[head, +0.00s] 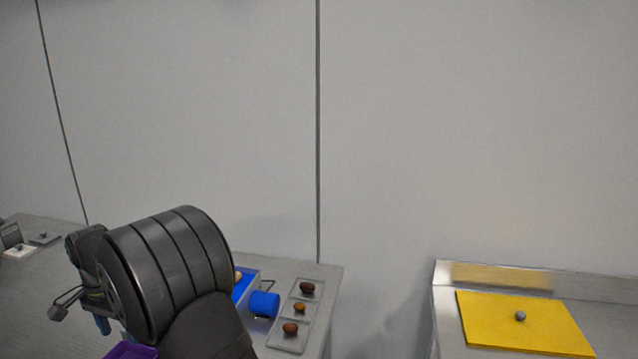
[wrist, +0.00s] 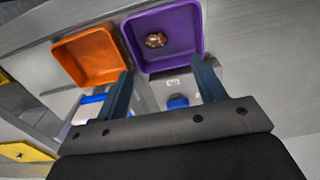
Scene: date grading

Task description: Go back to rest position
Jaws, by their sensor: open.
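My gripper (wrist: 162,68) shows in the wrist view with its two blue fingers spread apart and nothing between them. Beyond the fingertips is a purple bin (wrist: 192,22) with one brown date (wrist: 156,40) lying in it. An orange bin (wrist: 64,57) stands beside it on the left and looks empty. In the head view my dark arm covers much of the left table. Only a blue fingertip (head: 103,325) of the gripper shows below it, near a corner of the purple bin (head: 132,351).
A clear tray (head: 287,342) holds 3 brown dates at the table's right end. A blue cylinder (head: 264,304) and a blue tray (head: 252,277) are beside it. A gap separates this table from another with a yellow board (head: 487,329) bearing a small grey knob (head: 521,316).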

